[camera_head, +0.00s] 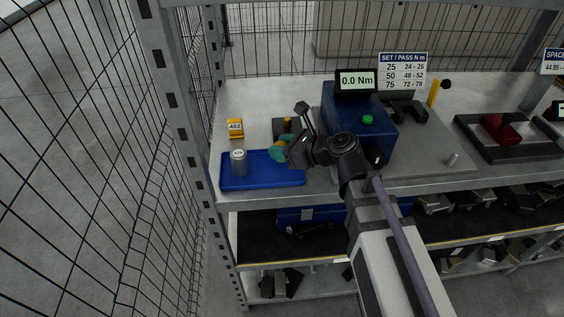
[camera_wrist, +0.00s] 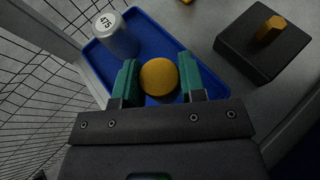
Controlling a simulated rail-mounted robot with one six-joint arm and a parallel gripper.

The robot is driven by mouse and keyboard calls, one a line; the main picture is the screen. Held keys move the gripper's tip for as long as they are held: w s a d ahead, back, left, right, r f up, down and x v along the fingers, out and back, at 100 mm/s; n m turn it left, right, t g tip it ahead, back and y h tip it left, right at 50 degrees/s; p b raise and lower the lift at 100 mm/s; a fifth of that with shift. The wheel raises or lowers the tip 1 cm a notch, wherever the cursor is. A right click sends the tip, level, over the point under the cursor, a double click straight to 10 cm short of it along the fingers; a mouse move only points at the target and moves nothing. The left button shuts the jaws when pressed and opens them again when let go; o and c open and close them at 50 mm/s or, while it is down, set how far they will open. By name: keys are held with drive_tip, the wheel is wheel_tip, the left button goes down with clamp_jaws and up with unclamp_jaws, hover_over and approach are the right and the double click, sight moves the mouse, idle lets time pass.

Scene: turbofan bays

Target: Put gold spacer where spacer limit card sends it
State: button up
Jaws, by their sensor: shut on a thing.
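My gripper (camera_head: 281,149) has green fingers and is shut on a round gold piece, taken to be the gold spacer (camera_wrist: 159,77). In the wrist view its round end shows between the fingers, above the blue tray (camera_wrist: 152,28). I cannot tell whether it touches the tray. In the head view the gripper is at the right end of the tray (camera_head: 262,184), and the spacer is mostly hidden by the fingers. The spacer limit card (camera_head: 554,61) is cut off at the right edge; "SPACE" and "44.95" can be read.
A silver cylinder (camera_head: 239,163), marked 475 in the wrist view (camera_wrist: 117,36), stands in the tray's left part. A black block with a gold post (camera_wrist: 262,45) stands right of the tray. A yellow 402 tag (camera_head: 235,128), a blue tester (camera_head: 360,118) reading 0.0 Nm and a dark tray (camera_head: 506,151) share the bench.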

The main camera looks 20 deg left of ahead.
drive_tip(key=shift+f+b, duration=0.95)
drive_tip(key=shift+f, duration=0.8)
drive_tip(key=o, duration=1.1)
drive_tip(key=shift+s+d+r+p, duration=0.1)
drive_tip(key=shift+d+r+p, duration=0.1)
drive_tip(key=shift+r+p, duration=0.3)
drive_tip(key=shift+s+d+r+p, duration=0.1)
drive_tip(key=shift+d+r+p, duration=0.1)
drive_tip(key=shift+r+p, duration=0.3)
drive_tip(key=p+v, duration=0.2)
drive_tip(key=v, duration=0.3)
drive_tip(key=shift+d, duration=0.25)
drive_tip(key=shift+s+d+r, duration=0.1)
drive_tip(key=shift+d, duration=0.4)
